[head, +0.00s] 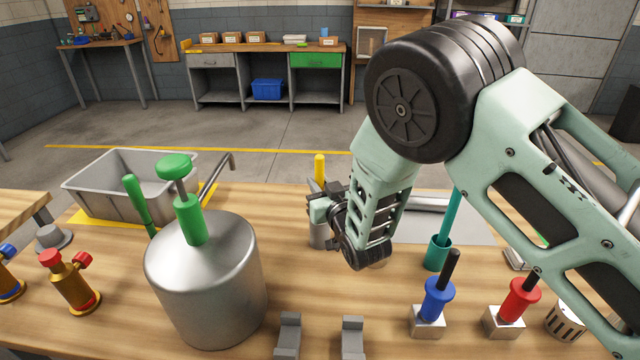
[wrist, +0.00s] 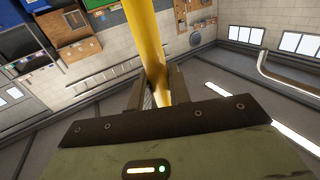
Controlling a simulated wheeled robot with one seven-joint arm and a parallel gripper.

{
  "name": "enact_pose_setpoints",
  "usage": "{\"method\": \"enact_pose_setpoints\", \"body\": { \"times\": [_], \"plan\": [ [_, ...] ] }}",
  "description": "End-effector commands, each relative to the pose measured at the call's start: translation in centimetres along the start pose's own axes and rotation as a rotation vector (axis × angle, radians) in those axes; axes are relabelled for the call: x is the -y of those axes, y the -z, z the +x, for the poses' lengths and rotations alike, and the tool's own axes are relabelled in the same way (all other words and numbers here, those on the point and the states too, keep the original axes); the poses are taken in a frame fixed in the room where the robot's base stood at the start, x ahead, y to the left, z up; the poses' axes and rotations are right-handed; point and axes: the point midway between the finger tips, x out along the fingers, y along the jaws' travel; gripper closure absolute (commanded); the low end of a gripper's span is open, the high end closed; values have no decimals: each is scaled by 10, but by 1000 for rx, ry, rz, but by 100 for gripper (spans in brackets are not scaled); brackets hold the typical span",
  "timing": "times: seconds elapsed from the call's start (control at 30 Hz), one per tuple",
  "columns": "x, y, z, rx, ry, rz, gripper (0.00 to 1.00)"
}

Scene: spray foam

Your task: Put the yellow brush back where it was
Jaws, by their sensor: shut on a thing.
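The yellow brush shows its upright yellow handle (head: 319,167) above my gripper (head: 322,205) in the head view. My gripper is shut on it. In the wrist view the yellow handle (wrist: 146,45) rises between the two fingers (wrist: 158,92). A grey cup (head: 318,236) stands on the table just below and behind my gripper. The brush's lower end is hidden by my gripper, so I cannot tell whether it is inside the cup.
A teal cup (head: 437,254) with a teal handle stands to the right. A large metal canister (head: 205,285) with a green knob stands front left, a grey bin (head: 120,200) behind it. Blue (head: 436,300) and red (head: 518,300) handled tools stand front right. Clear wood lies in the middle.

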Motion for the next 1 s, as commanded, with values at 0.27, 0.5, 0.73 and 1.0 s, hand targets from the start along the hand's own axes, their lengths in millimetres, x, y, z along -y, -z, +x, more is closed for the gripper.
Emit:
{"method": "enact_pose_setpoints", "body": {
  "times": [0.27,0.5,0.73,1.0],
  "plan": [
    [0,-2,0,1,0,0,59],
    [0,2,0,0,0,0,59],
    [0,-2,-33,3,-1,0,59],
    [0,-2,-90,2,0,0,59]
  ]
}}
